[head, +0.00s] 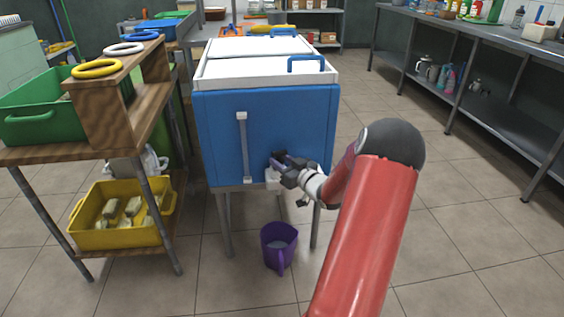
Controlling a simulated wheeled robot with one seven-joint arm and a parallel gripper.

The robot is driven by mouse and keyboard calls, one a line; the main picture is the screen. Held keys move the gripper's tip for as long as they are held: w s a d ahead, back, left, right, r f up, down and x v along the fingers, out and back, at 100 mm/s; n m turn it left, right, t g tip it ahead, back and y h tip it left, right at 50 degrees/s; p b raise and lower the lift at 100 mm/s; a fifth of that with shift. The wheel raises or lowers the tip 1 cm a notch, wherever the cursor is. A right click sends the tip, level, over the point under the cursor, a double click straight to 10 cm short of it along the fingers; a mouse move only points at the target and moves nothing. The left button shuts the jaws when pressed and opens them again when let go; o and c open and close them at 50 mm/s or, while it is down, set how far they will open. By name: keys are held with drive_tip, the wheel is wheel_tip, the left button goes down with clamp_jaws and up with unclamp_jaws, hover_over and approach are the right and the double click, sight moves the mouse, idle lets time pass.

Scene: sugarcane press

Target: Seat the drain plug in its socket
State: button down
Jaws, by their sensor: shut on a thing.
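The blue cooler box (222,125) with white lids stands on metal legs in the middle of the head view. A small white drain fitting (272,180) is low on its front face, right of centre; its socket opening cannot be made out. My gripper (279,163) is at the box front, right by this fitting. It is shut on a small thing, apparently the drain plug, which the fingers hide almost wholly. I cannot tell whether the plug touches the socket or how it is turned.
A purple jug (279,246) stands on the floor below the box. A white vertical sight tube (243,150) runs down the box front. A wooden shelf (60,152) with a green crate (32,122) and yellow crate (122,238) is left. Floor to the right is clear.

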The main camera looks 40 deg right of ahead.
drive_tip(key=shift+f+b, duration=0.45)
drive_tip(key=shift+f, duration=0.2)
drive_tip(key=c, duration=1.3)
unclamp_jaws()
drive_tip(key=shift+s+p, duration=0.35)
drive_tip(key=shift+s, duration=5.15)
